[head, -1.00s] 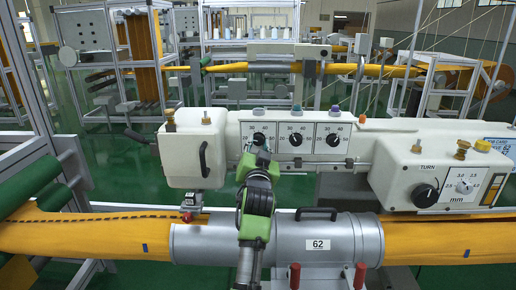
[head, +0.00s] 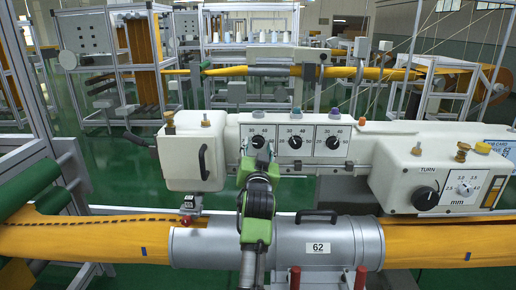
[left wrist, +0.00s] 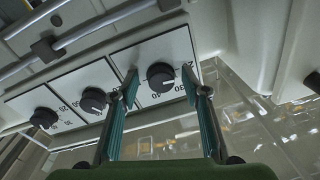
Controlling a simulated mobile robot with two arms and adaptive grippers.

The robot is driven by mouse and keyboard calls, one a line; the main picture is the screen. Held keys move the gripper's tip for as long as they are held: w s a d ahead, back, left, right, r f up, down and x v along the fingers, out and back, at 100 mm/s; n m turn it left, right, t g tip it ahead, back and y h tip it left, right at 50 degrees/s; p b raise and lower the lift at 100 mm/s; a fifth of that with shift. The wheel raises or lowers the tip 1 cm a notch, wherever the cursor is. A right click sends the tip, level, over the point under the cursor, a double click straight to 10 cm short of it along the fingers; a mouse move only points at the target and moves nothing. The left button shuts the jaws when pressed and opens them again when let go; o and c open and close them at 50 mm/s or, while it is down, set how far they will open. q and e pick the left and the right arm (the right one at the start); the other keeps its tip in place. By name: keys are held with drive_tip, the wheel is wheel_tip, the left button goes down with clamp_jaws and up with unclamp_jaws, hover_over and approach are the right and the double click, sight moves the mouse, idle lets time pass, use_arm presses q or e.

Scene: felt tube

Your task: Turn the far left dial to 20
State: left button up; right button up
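The far left dial (head: 258,141) is a black round knob on a white panel with numbers, the leftmost of three in the head view. The middle dial (head: 295,142) and right dial (head: 333,142) sit beside it. My left gripper (head: 257,153) is in front of the far left dial and partly covers its lower numbers. In the left wrist view, the scene is turned over and the far left dial (left wrist: 160,77) shows between the two spread fingertips of my left gripper (left wrist: 161,82), apparently untouched. Its pointer is too small to read surely. My right gripper is not in view.
A white housing with a black handle (head: 204,162) is left of the dials. A grey metal tube (head: 315,235) with yellow felt (head: 100,238) runs below. A TURN knob (head: 425,198) and a mm dial (head: 465,188) are at the right.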

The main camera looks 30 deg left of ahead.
use_arm(q)
drive_tip(key=shift+r, duration=0.1)
